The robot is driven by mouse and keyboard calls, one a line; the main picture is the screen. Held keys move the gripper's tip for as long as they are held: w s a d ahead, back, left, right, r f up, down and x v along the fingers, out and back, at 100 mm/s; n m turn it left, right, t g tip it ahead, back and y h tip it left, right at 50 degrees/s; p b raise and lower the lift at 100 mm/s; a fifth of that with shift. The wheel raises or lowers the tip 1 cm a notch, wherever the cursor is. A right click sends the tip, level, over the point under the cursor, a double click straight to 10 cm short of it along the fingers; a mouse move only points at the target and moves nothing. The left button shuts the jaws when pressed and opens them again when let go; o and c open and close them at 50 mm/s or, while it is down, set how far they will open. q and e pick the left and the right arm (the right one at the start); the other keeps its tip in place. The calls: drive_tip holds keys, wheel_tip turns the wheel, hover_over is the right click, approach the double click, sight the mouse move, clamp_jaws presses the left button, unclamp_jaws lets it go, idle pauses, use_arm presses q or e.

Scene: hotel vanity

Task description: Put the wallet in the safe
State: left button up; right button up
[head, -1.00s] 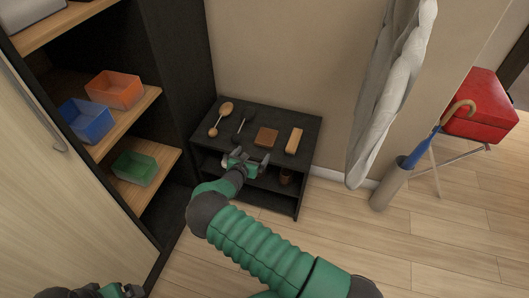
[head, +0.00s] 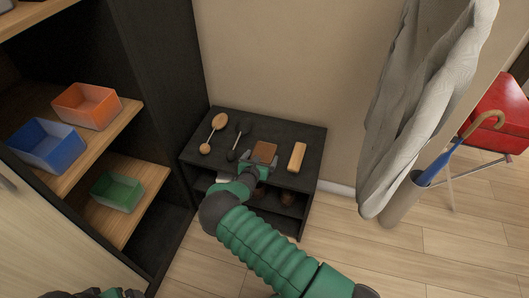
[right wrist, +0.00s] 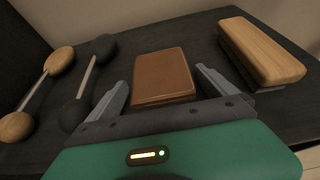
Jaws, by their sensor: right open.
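The wallet is a flat brown square (head: 264,151) lying on the black top of a low cabinet (head: 292,129), and it also shows in the right wrist view (right wrist: 163,77). My right gripper (head: 260,165) is open at the front edge of the cabinet top, just before the wallet. In the right wrist view its two fingers (right wrist: 160,84) stand apart, one on each side of the wallet's near end, with nothing gripped. My left gripper (head: 122,294) only just shows at the bottom edge, cut off, and its jaws cannot be read. I cannot make out a safe.
A wooden-topped brush (head: 297,157) lies right of the wallet; dumbbell-like wooden (head: 214,133) and dark (head: 239,139) pieces lie left. Shelves at left hold orange (head: 86,106), blue (head: 46,145) and green (head: 117,192) bins. A hanging cloth (head: 410,105) and umbrella stand (head: 404,202) are right.

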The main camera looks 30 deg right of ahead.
drive_tip(key=shift+s+d, duration=0.45)
drive_tip(key=shift+d, duration=0.1)
drive_tip(key=shift+w+a, duration=0.1)
drive_tip(key=shift+a, duration=0.15)
drive_tip(key=c, duration=1.9)
